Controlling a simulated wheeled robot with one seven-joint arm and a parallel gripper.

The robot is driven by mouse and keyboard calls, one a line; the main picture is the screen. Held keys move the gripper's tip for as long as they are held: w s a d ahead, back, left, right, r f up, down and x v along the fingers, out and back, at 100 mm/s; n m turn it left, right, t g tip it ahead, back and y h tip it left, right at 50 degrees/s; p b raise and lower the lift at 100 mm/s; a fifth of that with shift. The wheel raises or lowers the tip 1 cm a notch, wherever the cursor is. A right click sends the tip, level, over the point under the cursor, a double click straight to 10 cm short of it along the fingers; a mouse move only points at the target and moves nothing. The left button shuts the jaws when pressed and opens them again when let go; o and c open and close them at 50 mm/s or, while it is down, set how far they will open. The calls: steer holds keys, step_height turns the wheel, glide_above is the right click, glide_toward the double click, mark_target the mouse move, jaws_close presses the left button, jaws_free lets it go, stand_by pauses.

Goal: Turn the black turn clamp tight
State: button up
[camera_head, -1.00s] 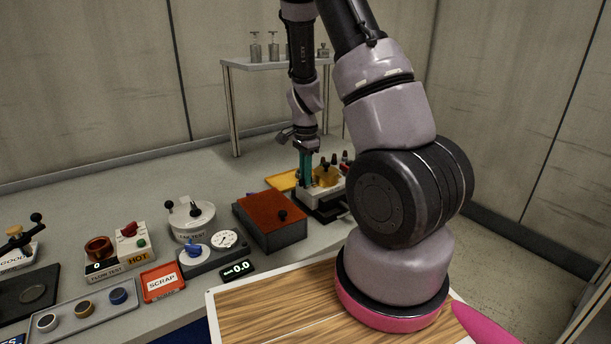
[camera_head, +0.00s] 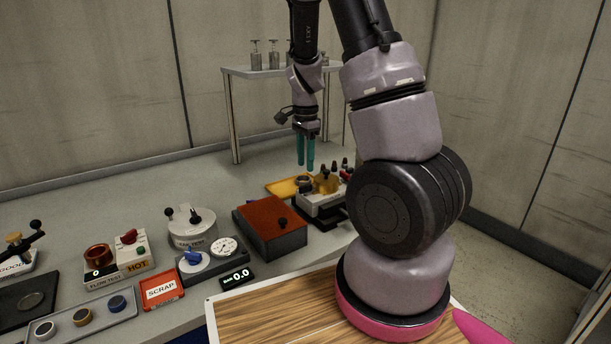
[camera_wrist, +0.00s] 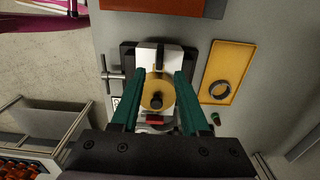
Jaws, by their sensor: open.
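The pump fixture (camera_head: 318,203) stands at the back right of the bench, with a pale body and a brass part (camera_head: 326,183) on top. In the wrist view the brass part (camera_wrist: 148,92) is round, with a black knob (camera_wrist: 157,101) over it. This knob looks like the turn clamp, but I cannot tell how tight it is. A T-shaped handle (camera_wrist: 113,75) sticks out at the fixture's left side. My gripper (camera_head: 306,167) is open and empty, pointing down above the fixture. In the wrist view its green fingers (camera_wrist: 160,80) flank the brass part from above.
A yellow tray (camera_wrist: 236,72) holding a dark ring (camera_wrist: 219,89) lies beside the fixture. A red-topped box (camera_head: 268,222) stands close to the fixture. A shelf (camera_head: 265,71) with metal pieces stands behind. Several small knobs stand at the fixture's far side.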

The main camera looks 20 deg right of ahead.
steer(key=shift+r, duration=1.7)
